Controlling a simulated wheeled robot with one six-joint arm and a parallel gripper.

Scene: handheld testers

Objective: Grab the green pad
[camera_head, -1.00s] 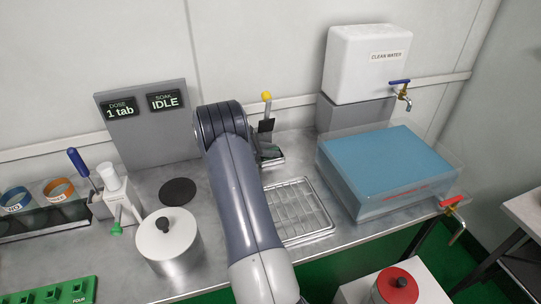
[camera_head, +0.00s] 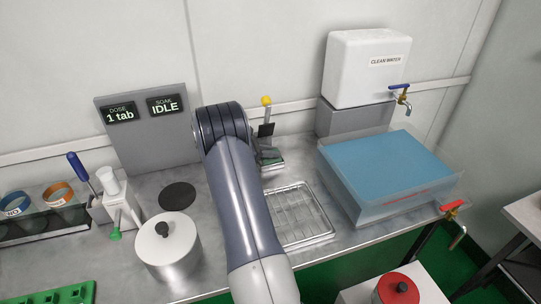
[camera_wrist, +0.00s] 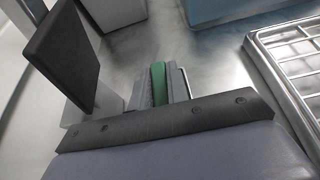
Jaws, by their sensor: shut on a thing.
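The green pad (camera_wrist: 158,84) shows in the wrist view as a narrow green strip between the two grey fingers of my gripper (camera_wrist: 159,74). The fingers are shut on it, one on each side. The pad's lower part is hidden by the dark bar of my wrist. In the head view my arm hides most of the gripper, and the pad cannot be made out clearly there.
A dark upright plate (camera_wrist: 65,48) stands close left of my gripper; it also shows below a yellow knob (camera_head: 266,101). A wire-rack tray (camera_head: 298,218) and a blue-topped basin (camera_head: 388,163) lie to the right. A lidded pot (camera_head: 168,250) stands left of my arm.

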